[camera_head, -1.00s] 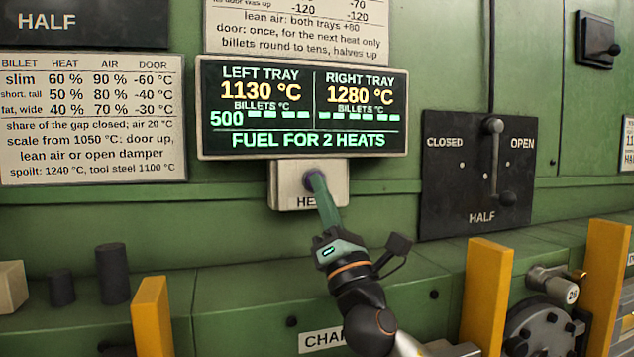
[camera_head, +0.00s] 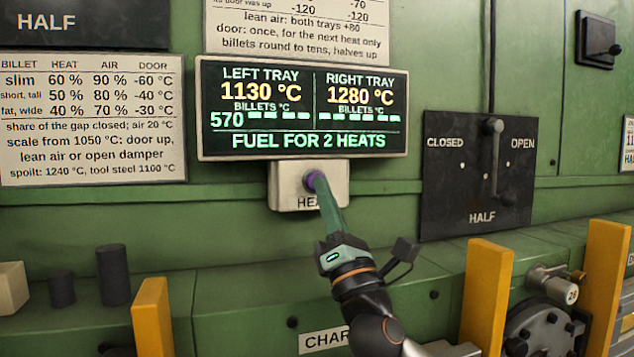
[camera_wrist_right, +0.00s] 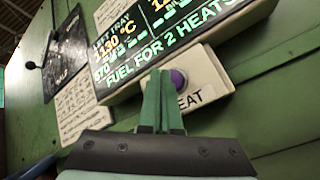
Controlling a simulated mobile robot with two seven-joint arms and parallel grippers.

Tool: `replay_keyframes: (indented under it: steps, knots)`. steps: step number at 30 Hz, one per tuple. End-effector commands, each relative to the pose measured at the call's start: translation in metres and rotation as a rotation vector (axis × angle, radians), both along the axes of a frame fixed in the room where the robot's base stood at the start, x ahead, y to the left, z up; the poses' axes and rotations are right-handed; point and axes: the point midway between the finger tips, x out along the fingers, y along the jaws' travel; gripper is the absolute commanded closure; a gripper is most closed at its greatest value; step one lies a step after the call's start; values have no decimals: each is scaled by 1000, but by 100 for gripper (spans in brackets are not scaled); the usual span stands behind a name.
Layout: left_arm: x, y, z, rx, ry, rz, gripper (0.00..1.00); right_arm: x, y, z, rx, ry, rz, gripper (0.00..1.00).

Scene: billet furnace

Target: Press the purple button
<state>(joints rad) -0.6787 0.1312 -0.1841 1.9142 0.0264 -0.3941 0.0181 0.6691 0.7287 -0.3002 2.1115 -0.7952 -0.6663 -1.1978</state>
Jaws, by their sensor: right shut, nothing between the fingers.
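The purple button (camera_head: 309,181) sits on a pale box labelled HEAT (camera_head: 285,188), below the display (camera_head: 302,109). In the right wrist view the button (camera_wrist_right: 179,79) shows just right of the fingertips. My right gripper (camera_head: 321,183) is shut and empty, its green fingers reaching up to the button and covering part of its right side. It also shows in the right wrist view (camera_wrist_right: 160,80). I cannot tell whether the tips touch the button. The display reads left tray 1130 °C, right tray 1280 °C, with 570 first in the left billet row. My left gripper is not in view.
A black lever panel (camera_head: 460,195) marked CLOSED, OPEN and HALF is right of the button. Yellow posts (camera_head: 487,295) stand in front of the green ledge. Dark cylinders (camera_head: 112,275) and a pale block (camera_head: 12,287) rest on the ledge at left.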

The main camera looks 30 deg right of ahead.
Motion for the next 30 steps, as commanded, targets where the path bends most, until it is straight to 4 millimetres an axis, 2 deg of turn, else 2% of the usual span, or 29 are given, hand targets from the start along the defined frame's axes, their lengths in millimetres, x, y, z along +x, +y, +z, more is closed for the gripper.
replay_keyframes:
  steps: [5,18,30]
  knots:
    - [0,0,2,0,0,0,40,-6,2,1,-1,-1,1,100]
    - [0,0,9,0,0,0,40,-45,11,0,0,0,0,100]
    - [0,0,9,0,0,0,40,-49,12,0,-1,-1,1,100]
